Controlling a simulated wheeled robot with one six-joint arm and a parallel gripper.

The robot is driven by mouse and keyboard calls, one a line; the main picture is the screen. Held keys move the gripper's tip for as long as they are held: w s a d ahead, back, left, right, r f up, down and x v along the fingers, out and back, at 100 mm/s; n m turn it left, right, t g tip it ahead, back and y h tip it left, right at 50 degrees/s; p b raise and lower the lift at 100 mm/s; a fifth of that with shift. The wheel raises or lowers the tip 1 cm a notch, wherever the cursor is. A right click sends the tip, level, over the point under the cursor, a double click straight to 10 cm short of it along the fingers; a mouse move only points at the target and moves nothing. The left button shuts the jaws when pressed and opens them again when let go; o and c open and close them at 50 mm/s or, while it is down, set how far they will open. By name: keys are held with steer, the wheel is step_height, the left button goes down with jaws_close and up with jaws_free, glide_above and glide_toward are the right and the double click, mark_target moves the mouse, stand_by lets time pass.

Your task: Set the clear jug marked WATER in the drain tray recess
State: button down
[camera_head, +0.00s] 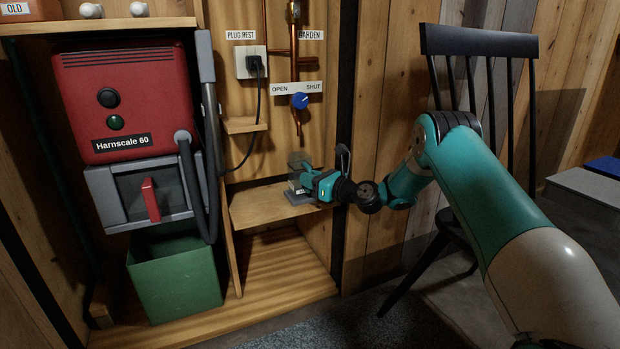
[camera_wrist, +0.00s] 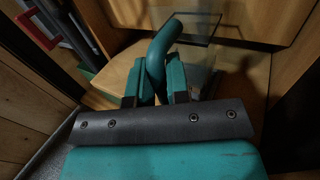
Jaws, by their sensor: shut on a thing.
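The clear jug (camera_head: 297,161) is over the small wooden shelf, under the copper pipe. It looks upright, and its WATER mark cannot be read. My gripper (camera_head: 309,181) is at its right side. In the wrist view my gripper (camera_wrist: 160,88) is shut on the jug's curved teal handle (camera_wrist: 164,38), with the clear body (camera_wrist: 188,24) beyond. A grey drain tray (camera_head: 298,198) lies on the shelf below the jug. The jug and gripper partly cover it, and I cannot tell whether the jug touches it.
The wooden shelf (camera_head: 262,207) has bare room left of the tray. The copper pipe with a blue knob (camera_head: 299,100) hangs above. A red boiler (camera_head: 125,95) and green bin (camera_head: 175,275) stand left. A dark chair (camera_head: 480,45) stands behind my arm.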

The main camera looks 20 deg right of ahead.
steer(key=shift+f+b, duration=0.55)
steer(key=shift+f, duration=0.7)
stand_by(0.4)
steer(key=c, duration=1)
jaws_free()
